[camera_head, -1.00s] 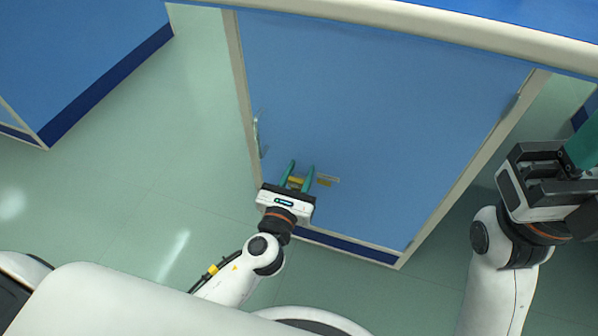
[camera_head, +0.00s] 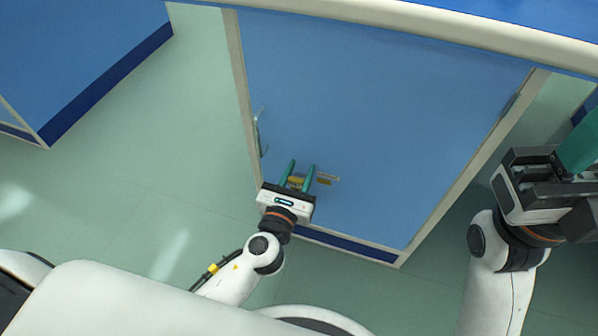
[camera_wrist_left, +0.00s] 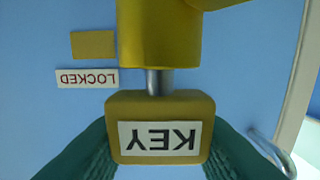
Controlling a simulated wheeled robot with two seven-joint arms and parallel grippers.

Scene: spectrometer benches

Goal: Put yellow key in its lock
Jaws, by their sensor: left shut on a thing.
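The yellow key (camera_wrist_left: 160,128) has a block head with an upside-down KEY label. It is shut between the teal fingers of my left gripper (camera_head: 299,168), low in front of the blue door. In the left wrist view a short metal shaft (camera_wrist_left: 158,82) runs from the key head up to a yellow lock body (camera_wrist_left: 158,35), whose top is cut off. The shaft meets or overlaps the lock body's edge; I cannot tell how deep it sits. My right gripper (camera_head: 577,150) is at the right edge, partly cut off; its jaw opening is unclear.
The blue door (camera_head: 390,120) has a small yellow plate (camera_wrist_left: 93,45) and a LOCKED label (camera_wrist_left: 87,78) beside the lock. A metal handle (camera_head: 262,133) is on the door's left side. A bench top edge (camera_head: 430,28) runs above. Open floor (camera_head: 190,130) lies to the left.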

